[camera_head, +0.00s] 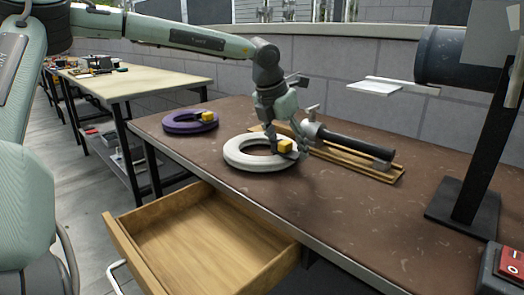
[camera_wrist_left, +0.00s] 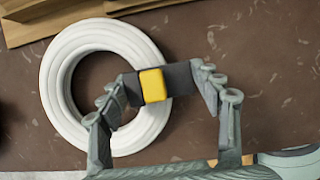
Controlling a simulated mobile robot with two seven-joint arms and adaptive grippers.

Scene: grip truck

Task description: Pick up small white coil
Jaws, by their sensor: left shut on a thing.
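The white coil (camera_head: 233,157) is a thick ring lying flat on the brown workbench (camera_head: 345,205). A dark band with a yellow block (camera_head: 285,146) sits across its right side. My left gripper (camera_head: 288,143) reaches down onto this band from above and is shut on it. In the left wrist view, the coil (camera_wrist_left: 58,72) lies mostly left of the gripper (camera_wrist_left: 157,80). The fingers stand at the two ends of the dark band, with the yellow block (camera_wrist_left: 152,85) between them. My right gripper is not in view.
A purple coil (camera_head: 177,125) with a yellow block lies at the bench's back left. A wooden board (camera_head: 385,173) with a dark-handled tool is right of the white coil. An open wooden drawer (camera_head: 185,245) juts out in front. A black stand (camera_head: 470,200) rises at right.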

